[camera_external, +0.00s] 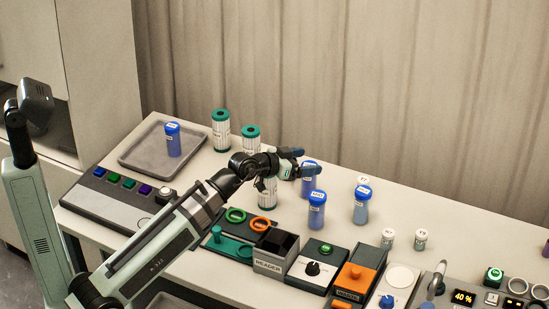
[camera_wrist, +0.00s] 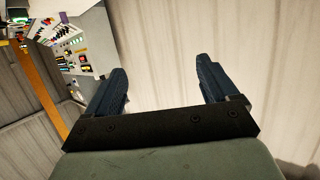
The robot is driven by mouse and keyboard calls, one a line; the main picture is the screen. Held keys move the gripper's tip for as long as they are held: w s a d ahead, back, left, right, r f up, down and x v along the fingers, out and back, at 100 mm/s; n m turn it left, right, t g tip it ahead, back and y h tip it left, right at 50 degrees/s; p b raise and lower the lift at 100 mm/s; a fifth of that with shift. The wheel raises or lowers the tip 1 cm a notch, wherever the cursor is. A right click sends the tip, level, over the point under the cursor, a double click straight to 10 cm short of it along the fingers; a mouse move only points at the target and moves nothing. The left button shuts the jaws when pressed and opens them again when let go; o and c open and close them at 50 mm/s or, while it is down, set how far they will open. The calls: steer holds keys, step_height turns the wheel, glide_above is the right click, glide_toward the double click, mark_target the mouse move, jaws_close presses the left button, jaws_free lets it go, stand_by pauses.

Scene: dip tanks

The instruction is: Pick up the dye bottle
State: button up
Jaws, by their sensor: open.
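Several blue-capped bottles with blue bodies stand on the bench in the external view, and their small labels are too small for me to tell which is the dye bottle. One blue bottle (camera_external: 309,184) is partly hidden by my gripper (camera_external: 307,162). Another blue bottle (camera_external: 316,212) stands just in front of it, and a third blue bottle (camera_external: 361,208) to the right. A further blue bottle (camera_external: 173,142) stands on the grey tray. My gripper is open, with nothing between its fingers (camera_wrist: 160,66) in the wrist view, where no bottle shows.
Green-capped white bottles (camera_external: 221,135) stand behind my arm. A grey tray (camera_external: 135,158) lies at the back left. A curtain (camera_external: 400,90) hangs behind the bench.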

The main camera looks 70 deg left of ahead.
mark_target(310, 199)
step_height(310, 199, down, 15)
steer(key=shift+r, duration=0.1)
steer(key=shift+x, duration=3.85)
steer(key=c, duration=1.2)
